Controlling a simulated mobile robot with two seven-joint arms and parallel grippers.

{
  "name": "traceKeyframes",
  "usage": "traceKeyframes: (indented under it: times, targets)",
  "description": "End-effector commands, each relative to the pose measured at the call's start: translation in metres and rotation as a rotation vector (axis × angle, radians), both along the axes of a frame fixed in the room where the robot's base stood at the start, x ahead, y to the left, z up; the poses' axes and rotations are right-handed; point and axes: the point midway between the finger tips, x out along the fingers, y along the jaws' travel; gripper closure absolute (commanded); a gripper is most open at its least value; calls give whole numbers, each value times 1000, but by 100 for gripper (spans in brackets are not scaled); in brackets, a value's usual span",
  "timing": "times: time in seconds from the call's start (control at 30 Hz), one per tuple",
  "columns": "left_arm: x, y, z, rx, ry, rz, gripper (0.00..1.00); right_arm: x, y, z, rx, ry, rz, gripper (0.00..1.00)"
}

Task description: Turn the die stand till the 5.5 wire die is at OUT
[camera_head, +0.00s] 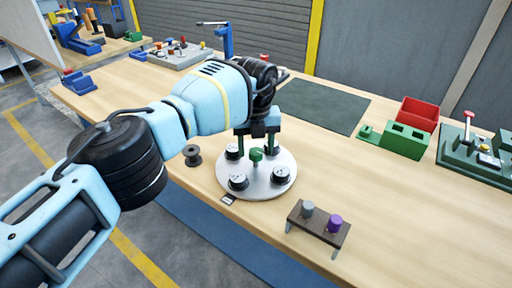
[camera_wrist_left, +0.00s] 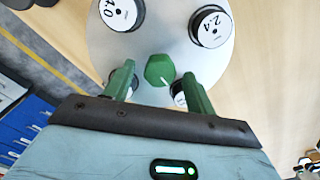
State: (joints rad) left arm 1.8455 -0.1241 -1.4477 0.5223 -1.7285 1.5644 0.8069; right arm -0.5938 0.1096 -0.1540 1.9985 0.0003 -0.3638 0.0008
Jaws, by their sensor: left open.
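The die stand (camera_head: 260,186) is a round pale disc on the table with several black, white-topped dies and a green knob (camera_head: 256,155) at its middle. In the left wrist view (camera_wrist_left: 165,35) the 4.0 die (camera_wrist_left: 117,12) and the 2.4 die (camera_wrist_left: 211,25) are readable. Two other dies are partly hidden by my fingers, so I cannot tell which is 5.5. A small tag (camera_head: 228,199) lies at the stand's front-left rim; its text is unreadable. My left gripper (camera_wrist_left: 157,72) is open, its green fingers on either side of the knob (camera_wrist_left: 160,69). My right gripper is not in view.
A dark rack (camera_head: 318,229) with a grey and a purple cylinder stands front right of the stand. A black spool (camera_head: 192,155) stands to its left. A dark mat (camera_head: 322,107), a red bin (camera_head: 419,114) and a green block (camera_head: 404,140) lie further back. The front right table is clear.

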Motion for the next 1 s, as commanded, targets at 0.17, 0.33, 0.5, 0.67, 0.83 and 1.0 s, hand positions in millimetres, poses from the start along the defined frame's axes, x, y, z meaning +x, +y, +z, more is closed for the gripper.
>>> traceKeyframes:
  times: [0.17, 0.33, 0.5, 0.67, 0.83, 1.0]
  targets:
    - [1, 0, 29, -1, -4, 0, 44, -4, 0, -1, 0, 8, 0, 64]
    - [1, 0, 53, 0, -3, 1, 44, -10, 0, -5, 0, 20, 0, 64]
    - [0, 0, 68, -1, -1, 1, 44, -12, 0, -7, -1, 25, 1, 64]
    - [0, 0, 71, -1, 0, 0, 44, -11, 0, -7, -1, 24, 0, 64]
    - [0, 0, 71, -1, -1, 0, 44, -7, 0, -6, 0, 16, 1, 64]
    - [0, 0, 71, -1, -1, 0, 44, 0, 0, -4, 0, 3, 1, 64]
